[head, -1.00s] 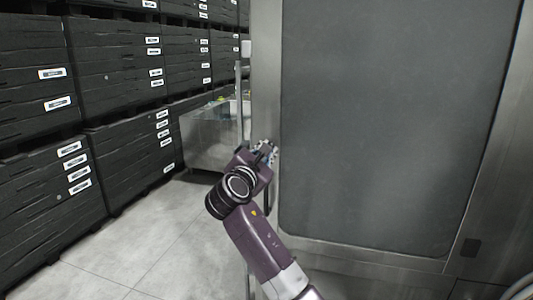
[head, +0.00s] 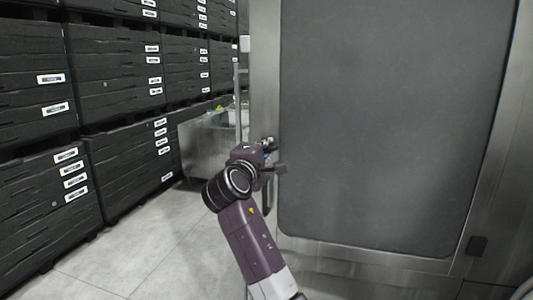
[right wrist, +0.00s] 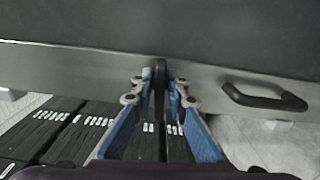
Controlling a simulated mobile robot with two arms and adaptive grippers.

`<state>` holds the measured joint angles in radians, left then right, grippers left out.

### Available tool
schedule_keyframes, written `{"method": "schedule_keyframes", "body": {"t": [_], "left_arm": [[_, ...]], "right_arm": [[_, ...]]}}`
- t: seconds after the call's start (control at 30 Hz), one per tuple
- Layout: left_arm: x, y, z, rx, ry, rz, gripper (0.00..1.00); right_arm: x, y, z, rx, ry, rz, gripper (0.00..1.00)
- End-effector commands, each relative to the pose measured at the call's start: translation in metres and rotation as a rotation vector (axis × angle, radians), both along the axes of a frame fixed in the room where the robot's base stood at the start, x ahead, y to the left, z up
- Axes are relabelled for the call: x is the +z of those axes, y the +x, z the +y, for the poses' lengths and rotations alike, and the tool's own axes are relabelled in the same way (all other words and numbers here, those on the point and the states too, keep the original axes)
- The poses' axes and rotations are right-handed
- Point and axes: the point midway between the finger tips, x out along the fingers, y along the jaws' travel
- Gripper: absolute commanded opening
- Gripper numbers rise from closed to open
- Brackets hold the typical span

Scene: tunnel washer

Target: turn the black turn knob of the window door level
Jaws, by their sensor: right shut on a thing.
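The window door (head: 375,120) has a large dark pane in a grey metal frame and fills the right of the head view. My right gripper (head: 269,146) is at its left frame edge. In the right wrist view, the blue fingers of my right gripper (right wrist: 161,92) are closed on the black turn knob (right wrist: 159,74), one on each side. The knob shows as a narrow black bar crosswise to the door's long edge, about at right angles to the handle, so it looks about level. In the head view the gripper mostly hides it. My left gripper is out of view.
A black bar handle (right wrist: 265,98) sits on the door frame beside the knob. Stacked black crates (head: 120,70) with white labels line the left. A metal tub (head: 208,145) stands behind the door edge. The grey floor (head: 165,240) between is clear.

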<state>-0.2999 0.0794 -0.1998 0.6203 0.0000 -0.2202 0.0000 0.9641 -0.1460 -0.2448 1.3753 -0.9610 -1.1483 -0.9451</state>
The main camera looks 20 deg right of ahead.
Motion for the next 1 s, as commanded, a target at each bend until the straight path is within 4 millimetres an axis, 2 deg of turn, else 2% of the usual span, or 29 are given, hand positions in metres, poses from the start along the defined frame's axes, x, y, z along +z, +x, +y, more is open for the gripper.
{"method": "schedule_keyframes", "body": {"t": [0.3, 0.77, 0.8, 0.9, 1.0], "left_arm": [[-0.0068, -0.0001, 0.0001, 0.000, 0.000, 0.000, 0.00], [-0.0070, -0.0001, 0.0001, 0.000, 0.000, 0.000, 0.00], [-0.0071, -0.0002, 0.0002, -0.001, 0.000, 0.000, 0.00], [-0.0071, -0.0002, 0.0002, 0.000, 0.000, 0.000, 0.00], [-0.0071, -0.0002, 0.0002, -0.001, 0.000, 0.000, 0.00]], "right_arm": [[-0.0017, 0.0000, -0.0007, -0.001, 0.076, -0.049, 0.00], [-0.0014, 0.0001, -0.0006, -0.001, 0.084, -0.054, 0.00], [-0.0014, 0.0000, -0.0005, -0.001, 0.084, -0.054, 0.17], [-0.0013, 0.0000, -0.0005, -0.001, 0.084, -0.054, 0.26], [-0.0012, 0.0001, -0.0004, -0.001, 0.083, -0.055, 0.26]]}}
